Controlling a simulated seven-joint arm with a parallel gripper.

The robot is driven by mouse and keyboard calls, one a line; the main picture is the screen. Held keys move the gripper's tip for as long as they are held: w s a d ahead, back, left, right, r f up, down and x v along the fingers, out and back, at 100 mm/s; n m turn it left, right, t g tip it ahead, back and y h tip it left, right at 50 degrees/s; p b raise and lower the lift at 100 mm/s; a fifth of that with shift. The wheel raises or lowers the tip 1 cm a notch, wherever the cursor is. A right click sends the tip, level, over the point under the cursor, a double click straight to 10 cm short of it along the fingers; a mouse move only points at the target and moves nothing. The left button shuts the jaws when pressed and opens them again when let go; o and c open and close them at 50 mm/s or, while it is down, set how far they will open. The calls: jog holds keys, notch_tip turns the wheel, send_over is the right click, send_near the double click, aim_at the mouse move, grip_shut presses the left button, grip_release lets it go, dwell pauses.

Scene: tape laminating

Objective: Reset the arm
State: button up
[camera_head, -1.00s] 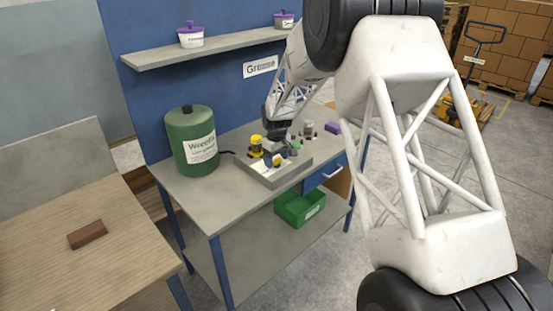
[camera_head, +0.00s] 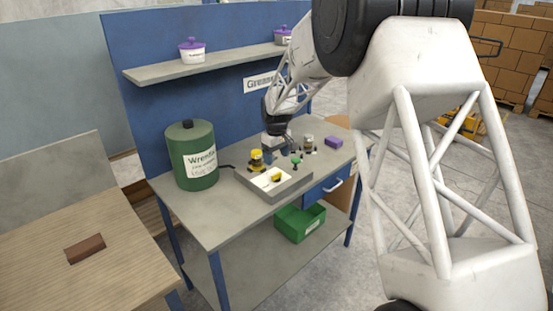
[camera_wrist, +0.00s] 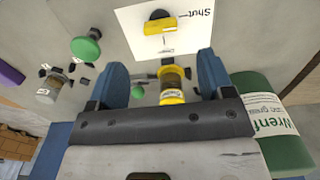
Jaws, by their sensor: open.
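My gripper (camera_head: 277,143) is above the back of the grey tray (camera_head: 285,193) on the metal workbench. Its blue fingers show apart in the wrist view (camera_wrist: 160,78), with nothing held between them. A yellow-based jar (camera_head: 256,160) stands at the tray's back left; in the wrist view it (camera_wrist: 172,88) appears beyond and between the fingers. A white card (camera_head: 268,179) with a yellow and dark knob lies in the tray; the wrist view shows the word "Shut" on it. A green knob (camera_head: 296,160) stands to the right of the gripper.
A large green canister (camera_head: 192,158) stands at the bench's left. A small grey-topped jar (camera_head: 308,143) and purple block (camera_head: 333,142) are at the right. Above is a shelf (camera_head: 195,66) with purple-lidded pots. A green bin (camera_head: 300,222) sits below; a brown block (camera_head: 85,248) lies on the wooden table.

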jog(key=s+d+r+m, duration=0.1)
jog(key=s+d+r, duration=0.45)
jog(key=s, duration=0.25)
jog(key=s+d+r+m+t, duration=0.1)
jog(key=s+d+r+m, duration=0.1)
jog(key=s+d+r, duration=0.35)
jog(key=s+d+r+m, duration=0.1)
jog(key=s+d+r, duration=0.2)
jog(key=s+r, duration=0.55)
jog(key=s+d+f+m, duration=0.1)
jog(key=s+d, duration=0.1)
jog(key=s, duration=0.8)
jog(key=s+d+f+m+t, duration=0.1)
jog(key=s+d+m, duration=0.1)
jog(key=s, duration=0.9)
jog(key=s+d+f+m, duration=0.1)
jog(key=s+d+m, duration=0.1)
jog(key=s, duration=0.9)
jog(key=shift+s+d+f+t, duration=0.25)
jog(key=shift+d+f+t, duration=0.1)
jog(key=shift+d, duration=0.3)
jog(key=shift+c, duration=0.3)
